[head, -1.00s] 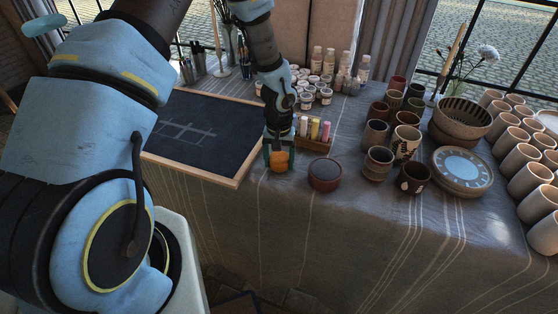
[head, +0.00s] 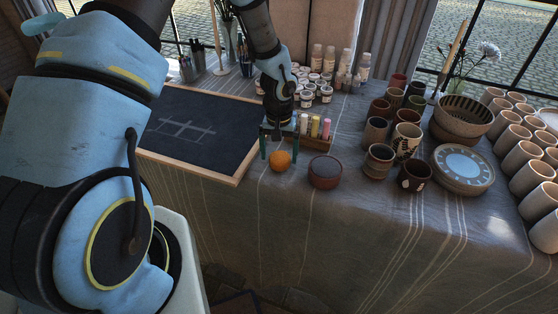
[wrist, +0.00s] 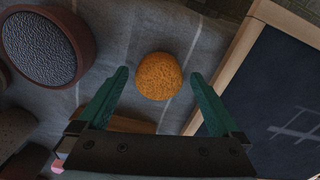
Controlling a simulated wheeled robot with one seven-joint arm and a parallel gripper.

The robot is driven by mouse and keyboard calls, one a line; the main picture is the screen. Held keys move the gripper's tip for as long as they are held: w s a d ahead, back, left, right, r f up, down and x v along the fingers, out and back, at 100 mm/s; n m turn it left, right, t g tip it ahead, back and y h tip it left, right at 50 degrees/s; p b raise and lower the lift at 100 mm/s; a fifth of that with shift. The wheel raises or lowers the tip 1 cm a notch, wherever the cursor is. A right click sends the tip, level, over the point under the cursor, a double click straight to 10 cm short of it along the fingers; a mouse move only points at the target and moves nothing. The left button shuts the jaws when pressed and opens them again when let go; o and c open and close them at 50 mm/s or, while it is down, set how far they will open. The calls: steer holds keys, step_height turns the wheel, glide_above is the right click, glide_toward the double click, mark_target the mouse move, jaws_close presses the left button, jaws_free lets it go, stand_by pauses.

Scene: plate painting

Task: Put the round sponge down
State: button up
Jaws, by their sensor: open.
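The round sponge (head: 280,161) is orange and rests on the striped tablecloth between the chalkboard and a round red-brown dish. In the wrist view the sponge (wrist: 159,76) lies ahead of and between the two green fingertips, with a gap to each. My gripper (head: 279,151) is open and empty, just above and behind the sponge in the head view. In the wrist view my gripper (wrist: 158,76) has its fingers spread wide, clear of the sponge.
The round dish (head: 325,172) with a grey textured top sits right of the sponge. The framed chalkboard (head: 196,128) lies left. A wooden tray (head: 313,143) of coloured chalk sticks stands close behind. Cups (head: 379,160) and a plate stack (head: 462,170) are farther right.

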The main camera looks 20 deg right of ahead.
mark_target(278, 160)
step_height(278, 160, up, 8)
steer(key=b, duration=0.1)
steer(key=shift+a+r+b, duration=0.15)
steer(key=shift+a+b, duration=0.05)
steer(key=shift+b, duration=0.2)
steer(key=w+a+r+n, duration=0.1)
steer(key=a+r, duration=0.2)
steer(key=a, duration=0.5)
steer(key=w+a+r+n, duration=0.1)
steer(key=a+r, duration=0.3)
steer(key=a, duration=0.3)
steer(key=s+a+r+n, duration=0.1)
steer(key=s+a+r, duration=0.1)
steer(key=a, duration=0.5)
steer(key=s+a+r+n+t, duration=0.1)
steer(key=s+a+r+n, duration=0.1)
steer(key=a, duration=0.5)
steer(key=shift+s+a+r+t, duration=0.3)
steer(key=shift+s+r, duration=0.05)
steer(key=shift+s, duration=0.45)
steer(key=shift+w, duration=0.1)
